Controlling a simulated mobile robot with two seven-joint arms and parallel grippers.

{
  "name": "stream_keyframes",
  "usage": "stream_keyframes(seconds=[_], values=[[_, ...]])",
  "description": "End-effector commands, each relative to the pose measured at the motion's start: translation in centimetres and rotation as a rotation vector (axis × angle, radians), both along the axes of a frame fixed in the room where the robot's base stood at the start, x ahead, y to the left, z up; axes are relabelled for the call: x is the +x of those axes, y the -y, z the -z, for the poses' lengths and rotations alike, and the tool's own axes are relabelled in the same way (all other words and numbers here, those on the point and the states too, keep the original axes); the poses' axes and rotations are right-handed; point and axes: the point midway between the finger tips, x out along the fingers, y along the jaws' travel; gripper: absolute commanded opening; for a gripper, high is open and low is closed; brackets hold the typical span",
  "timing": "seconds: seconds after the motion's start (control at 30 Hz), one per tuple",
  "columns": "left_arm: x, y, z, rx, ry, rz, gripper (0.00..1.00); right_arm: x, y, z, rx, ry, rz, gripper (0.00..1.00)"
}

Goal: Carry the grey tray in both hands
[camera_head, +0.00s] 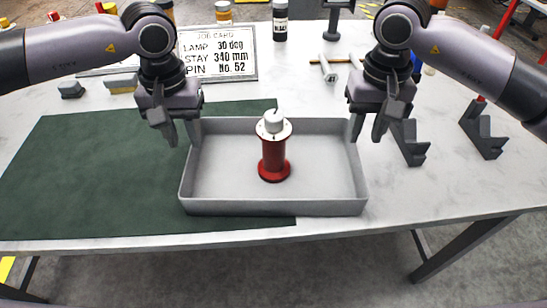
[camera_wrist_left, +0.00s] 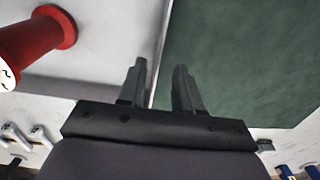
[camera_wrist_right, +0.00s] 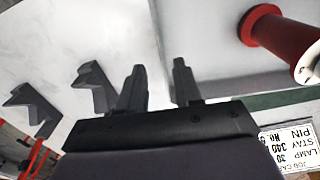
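The grey tray (camera_head: 272,207) sits level at the front of the table, partly over the green mat. My left gripper (camera_head: 181,141) points down at the tray's left wall, fingers apart. In the left wrist view (camera_wrist_left: 159,70) the wall runs between the fingers. My right gripper (camera_head: 367,139) points down at the right wall, fingers apart. In the right wrist view (camera_wrist_right: 160,72) that wall runs between them. Neither gripper visibly clamps the wall.
The green mat (camera_head: 90,175) covers the table's left. A job card sign (camera_head: 217,53) stands behind the tray. Dark V-shaped blocks (camera_head: 484,130) stand at the right, one close to my right gripper. A hammer (camera_head: 328,70) lies behind. The white table (camera_head: 440,185) is clear at front right.

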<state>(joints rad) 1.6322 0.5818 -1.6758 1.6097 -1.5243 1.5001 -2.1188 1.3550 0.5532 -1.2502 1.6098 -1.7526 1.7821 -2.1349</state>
Motion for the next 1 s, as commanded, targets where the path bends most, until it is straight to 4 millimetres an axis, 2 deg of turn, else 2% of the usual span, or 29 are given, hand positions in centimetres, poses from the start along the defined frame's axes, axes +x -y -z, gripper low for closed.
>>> stream_keyframes(seconds=[0.27, 0.7, 1.0], values=[[0.0, 0.0, 0.6, -0.001, -0.002, -0.001, 0.34, 0.0, 0.0, 0.6, 0.001, -0.003, 0.001, 0.34], [0.0, 0.0, 6.3, -0.002, -0.003, -0.002, 0.34, -0.1, 0.0, 6.3, 0.002, -0.004, 0.002, 0.34], [0.0, 0.0, 7.2, -0.003, 0.000, -0.002, 0.34, 0.0, 0.0, 7.2, 0.003, -0.002, 0.002, 0.34]])
